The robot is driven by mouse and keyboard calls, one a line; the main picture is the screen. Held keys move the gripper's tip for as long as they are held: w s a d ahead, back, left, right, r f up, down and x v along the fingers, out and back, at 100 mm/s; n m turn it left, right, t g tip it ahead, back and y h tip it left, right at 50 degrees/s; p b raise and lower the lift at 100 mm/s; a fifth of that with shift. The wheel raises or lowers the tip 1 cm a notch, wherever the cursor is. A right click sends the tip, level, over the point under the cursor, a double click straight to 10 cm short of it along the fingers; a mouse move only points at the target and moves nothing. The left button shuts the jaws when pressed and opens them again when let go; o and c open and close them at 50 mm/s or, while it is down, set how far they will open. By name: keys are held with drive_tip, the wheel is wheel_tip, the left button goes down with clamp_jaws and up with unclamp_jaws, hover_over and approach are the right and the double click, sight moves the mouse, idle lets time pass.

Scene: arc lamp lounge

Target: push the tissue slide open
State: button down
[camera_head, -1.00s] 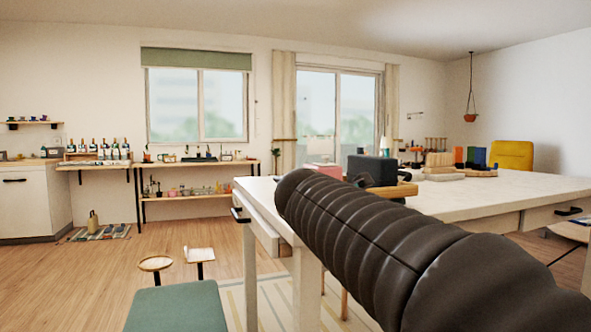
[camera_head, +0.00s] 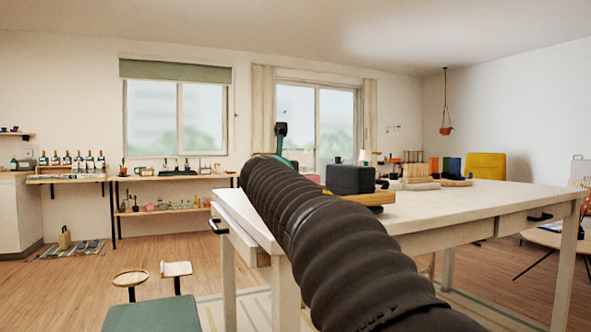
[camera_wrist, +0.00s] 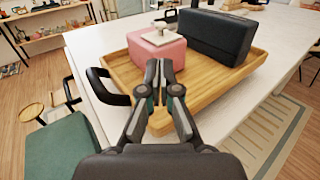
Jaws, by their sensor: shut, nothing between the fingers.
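A pink box (camera_wrist: 165,52) stands in a wooden tray (camera_wrist: 215,82) in the wrist view. A pale flat piece with a small knob (camera_wrist: 163,36) lies on its top, apparently the tissue slide. I cannot tell whether it is open. My gripper (camera_wrist: 159,70) is shut and empty, its fingertips in front of the pink box at the tray's near side. I cannot tell whether they touch the box. In the head view my arm hides most of the pink box and the near part of the tray (camera_head: 372,198).
A dark box (camera_wrist: 215,36) stands right of the pink box in the tray; it also shows in the head view (camera_head: 350,180). The white table (camera_head: 450,203) has much bare top to the right. A black handle (camera_wrist: 108,88) sticks out near the gripper's left. A green seat (camera_head: 150,315) is lower left.

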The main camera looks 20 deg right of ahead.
sight(303, 166)
drive_tip(key=p+x, duration=0.2)
drive_tip(key=x, duration=1.1)
drive_tip(key=shift+d+p, duration=0.1)
drive_tip(key=shift+p, duration=0.2)
